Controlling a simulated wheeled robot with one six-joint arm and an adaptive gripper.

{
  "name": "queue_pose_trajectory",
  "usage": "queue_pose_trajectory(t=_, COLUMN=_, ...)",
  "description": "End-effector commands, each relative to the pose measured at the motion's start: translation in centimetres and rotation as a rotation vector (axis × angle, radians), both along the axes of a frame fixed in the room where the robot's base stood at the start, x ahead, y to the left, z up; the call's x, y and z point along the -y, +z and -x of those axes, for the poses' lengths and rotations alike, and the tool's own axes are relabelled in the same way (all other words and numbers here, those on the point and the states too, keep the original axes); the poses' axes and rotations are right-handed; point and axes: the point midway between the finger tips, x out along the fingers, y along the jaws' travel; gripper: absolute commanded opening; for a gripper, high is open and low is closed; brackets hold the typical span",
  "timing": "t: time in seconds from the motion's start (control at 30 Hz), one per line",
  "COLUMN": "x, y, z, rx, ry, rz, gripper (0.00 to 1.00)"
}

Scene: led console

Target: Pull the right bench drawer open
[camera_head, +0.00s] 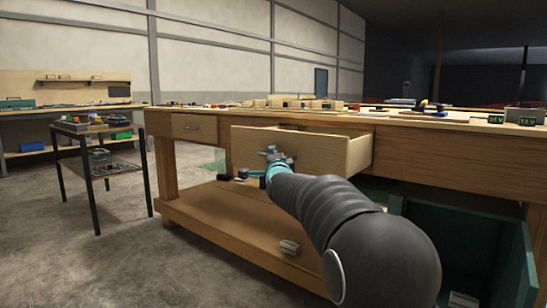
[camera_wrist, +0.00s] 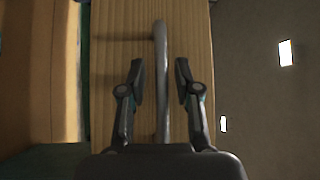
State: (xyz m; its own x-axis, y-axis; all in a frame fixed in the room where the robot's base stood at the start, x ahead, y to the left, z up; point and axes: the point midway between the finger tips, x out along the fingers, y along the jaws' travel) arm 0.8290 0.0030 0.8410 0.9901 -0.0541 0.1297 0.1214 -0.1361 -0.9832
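The right bench drawer (camera_head: 300,148) stands partly out of the wooden bench (camera_head: 440,150), its light wood front clear of the bench face. My gripper (camera_head: 273,155) is at the middle of that front, and the arm hides part of it. In the wrist view the drawer front (camera_wrist: 120,20) fills the middle, with a grey bar handle (camera_wrist: 161,70) across it. My gripper's fingers (camera_wrist: 160,82) stand apart on either side of the handle, with a gap to each side. They do not appear to touch it.
The left bench drawer (camera_head: 194,127) is closed. A small black cart (camera_head: 99,152) stands on the floor at left. A teal bin (camera_head: 470,245) is under the bench at right. The bench's lower shelf (camera_head: 225,225) is below the drawer. Floor at front left is clear.

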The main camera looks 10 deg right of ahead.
Motion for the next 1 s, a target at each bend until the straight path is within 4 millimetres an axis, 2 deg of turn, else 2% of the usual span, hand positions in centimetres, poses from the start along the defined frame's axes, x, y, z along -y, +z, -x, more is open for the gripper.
queue_pose_trajectory(t=0.3, x=-0.2, y=0.1, z=0.1, rx=0.002, ry=0.003, rz=0.001, gripper=0.37)
queue_pose_trajectory(t=0.47, x=-0.3, y=0.0, z=1.3, rx=0.002, ry=0.003, rz=0.001, gripper=0.37)
queue_pose_trajectory(t=1.0, x=-0.8, y=-1.3, z=10.3, rx=0.001, ry=0.003, rz=0.0, gripper=0.37)
